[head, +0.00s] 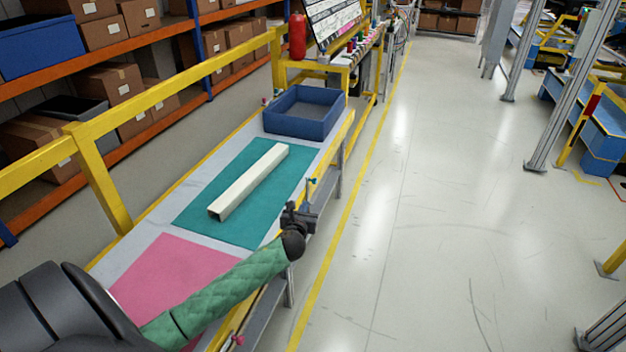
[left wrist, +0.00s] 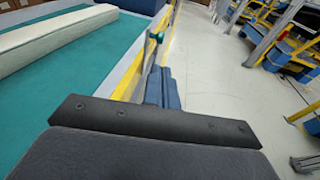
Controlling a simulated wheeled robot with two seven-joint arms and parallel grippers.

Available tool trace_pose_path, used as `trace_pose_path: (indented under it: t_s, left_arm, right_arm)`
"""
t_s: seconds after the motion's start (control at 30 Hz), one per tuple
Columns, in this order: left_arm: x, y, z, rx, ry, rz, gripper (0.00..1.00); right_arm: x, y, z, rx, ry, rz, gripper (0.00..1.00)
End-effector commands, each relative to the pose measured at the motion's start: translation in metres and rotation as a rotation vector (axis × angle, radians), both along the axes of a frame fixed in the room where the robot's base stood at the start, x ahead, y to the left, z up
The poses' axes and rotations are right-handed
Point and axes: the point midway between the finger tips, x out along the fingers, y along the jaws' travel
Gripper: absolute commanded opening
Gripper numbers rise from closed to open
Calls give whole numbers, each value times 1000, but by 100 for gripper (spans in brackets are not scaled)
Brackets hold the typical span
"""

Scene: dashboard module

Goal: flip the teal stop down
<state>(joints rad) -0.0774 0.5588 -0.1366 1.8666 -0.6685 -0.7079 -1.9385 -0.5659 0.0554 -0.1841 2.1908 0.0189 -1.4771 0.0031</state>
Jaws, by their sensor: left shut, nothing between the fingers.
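The teal stop (head: 311,181) stands upright on the right edge of the workbench, beside the teal mat (head: 240,228). In the left wrist view the teal stop (left wrist: 157,37) shows just beyond my fingertips, with its teal top above a thin post. My left gripper (head: 303,207) is shut and empty, just on the near side of the stop. In the left wrist view its closed fingers (left wrist: 163,84) point toward the stop. A small gap seems to lie between them, but I cannot tell for certain. My right gripper is not in view.
A long cream bar (head: 250,180) lies on the teal mat. A blue bin (head: 304,112) stands at the bench's far end, and a pink mat (head: 165,278) lies nearer. A yellow rail (head: 150,98) runs along the left.

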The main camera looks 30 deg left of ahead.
Motion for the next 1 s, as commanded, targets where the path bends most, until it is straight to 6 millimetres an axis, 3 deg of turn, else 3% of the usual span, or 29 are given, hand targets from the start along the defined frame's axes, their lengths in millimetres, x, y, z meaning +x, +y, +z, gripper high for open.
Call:
trace_pose_path:
  t_s: [0.17, 0.57, 0.7, 1.0]
  left_arm:
    - [-8, -6, -3, -2, 5, -10, 0]
    - [-4, -4, -2, -2, 4, -9, 0]
    - [9, 1, -4, -3, 4, -7, 0]
    - [56, 20, -11, -3, 3, -7, 0]
  right_arm:
    - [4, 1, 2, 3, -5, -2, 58]
    - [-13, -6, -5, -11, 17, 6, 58]
    - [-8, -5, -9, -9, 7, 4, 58]
    - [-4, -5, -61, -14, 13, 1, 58]
